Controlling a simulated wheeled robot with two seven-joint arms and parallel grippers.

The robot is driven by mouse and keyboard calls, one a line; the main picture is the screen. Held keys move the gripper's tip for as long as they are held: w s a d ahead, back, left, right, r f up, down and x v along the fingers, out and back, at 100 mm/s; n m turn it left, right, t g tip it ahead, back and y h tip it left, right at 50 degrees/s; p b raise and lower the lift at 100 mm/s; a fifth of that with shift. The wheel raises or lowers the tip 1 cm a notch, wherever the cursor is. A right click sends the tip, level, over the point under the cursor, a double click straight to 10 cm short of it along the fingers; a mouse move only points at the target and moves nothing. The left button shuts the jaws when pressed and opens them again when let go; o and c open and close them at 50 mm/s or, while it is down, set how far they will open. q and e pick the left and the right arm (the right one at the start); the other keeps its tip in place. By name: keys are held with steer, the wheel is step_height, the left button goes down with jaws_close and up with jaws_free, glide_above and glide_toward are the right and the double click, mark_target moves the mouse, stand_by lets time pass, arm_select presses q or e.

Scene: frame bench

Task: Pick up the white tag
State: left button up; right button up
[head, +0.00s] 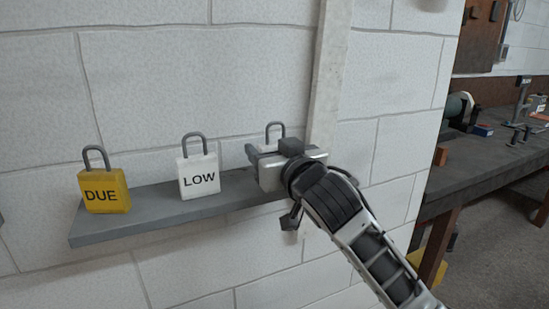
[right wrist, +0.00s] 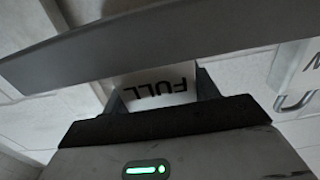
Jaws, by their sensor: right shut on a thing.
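A white padlock-shaped tag (head: 275,130) with a grey shackle stands at the right end of the shelf in the head view, mostly hidden behind my right gripper (head: 268,153). In the right wrist view this tag (right wrist: 160,84) reads FULL, upside down, between the two dark fingers of my right gripper (right wrist: 160,92), which is shut on it. A second white tag (head: 199,175), marked LOW, stands upright on the shelf to the left, apart from the gripper. Part of it shows at the right edge of the wrist view (right wrist: 312,62). My left gripper is not in view.
A grey shelf (head: 155,219) on a white block wall carries the tags. A yellow tag (head: 104,192), marked DUE, stands near its left end. A pale vertical post (head: 328,75) rises just behind my right gripper. A dark workbench (head: 475,175) with tools is at the right.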

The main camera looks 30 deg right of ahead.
steer(key=shift+r, duration=0.35)
step_height(320, 180, up, 2)
steer(key=shift+r, duration=0.25)
arm_select(q)
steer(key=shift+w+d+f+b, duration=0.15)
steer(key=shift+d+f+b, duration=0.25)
steer(key=shift+b, duration=0.85)
arm_select(e)
steer(key=s+a+r, duration=0.7)
steer(key=s+r, duration=0.2)
steer(key=s, duration=0.2)
steer(key=shift+s+a+r, duration=0.35)
steer(key=shift+s+r, duration=0.05)
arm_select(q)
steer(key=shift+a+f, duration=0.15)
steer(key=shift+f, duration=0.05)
arm_select(e)
steer(key=shift+f, duration=0.1)
